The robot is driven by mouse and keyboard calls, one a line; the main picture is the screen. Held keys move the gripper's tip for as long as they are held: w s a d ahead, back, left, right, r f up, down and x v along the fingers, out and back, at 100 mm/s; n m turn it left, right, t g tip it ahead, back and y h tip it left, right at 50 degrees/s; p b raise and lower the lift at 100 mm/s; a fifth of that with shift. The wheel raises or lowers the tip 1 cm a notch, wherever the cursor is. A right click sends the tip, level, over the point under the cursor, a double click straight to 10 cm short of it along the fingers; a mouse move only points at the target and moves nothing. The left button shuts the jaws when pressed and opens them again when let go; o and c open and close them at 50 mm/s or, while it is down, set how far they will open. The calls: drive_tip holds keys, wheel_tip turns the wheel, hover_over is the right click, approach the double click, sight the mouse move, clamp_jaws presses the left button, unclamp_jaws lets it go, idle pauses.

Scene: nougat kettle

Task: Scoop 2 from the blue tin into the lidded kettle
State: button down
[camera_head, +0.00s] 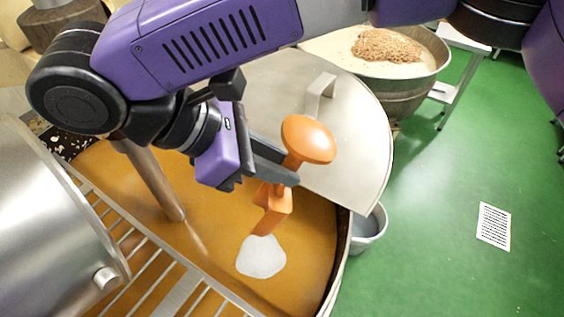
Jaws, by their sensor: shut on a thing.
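My gripper (272,172) is shut on an orange scoop (308,139), whose round knob end points up and whose boxy end points down. The scoop is over the open part of the kettle (343,258), which holds a smooth amber mass (215,235). A white patch (261,257) shows just below the scoop's low end; it looks like powder on the mass, but I cannot tell if it touches the scoop. A flat grey metal lid (350,150) with a handle (320,95) covers the kettle's far right part. I see no blue tin.
A metal bar (155,180) slants down into the mass. A slatted metal grate (165,280) and a steel cylinder (50,220) are at lower left. A grey bucket (368,230) stands beside the kettle. A bowl of brown pieces (388,48) is behind.

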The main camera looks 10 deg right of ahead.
sight(289, 132)
drive_tip(key=y, duration=0.1)
drive_tip(key=r+y, duration=0.1)
drive_tip(key=y, duration=0.1)
drive_tip(key=shift+d, duration=0.15)
drive_tip(key=r+y, duration=0.1)
drive_tip(key=y, duration=0.3)
drive_tip(key=shift+r+m+y, duration=0.3)
drive_tip(key=shift+r+m, duration=0.1)
drive_tip(key=y, duration=0.1)
drive_tip(key=r+y+b, duration=0.1)
drive_tip(key=y, duration=0.3)
drive_tip(key=shift+r+t, duration=0.4)
drive_tip(key=shift+r, duration=0.2)
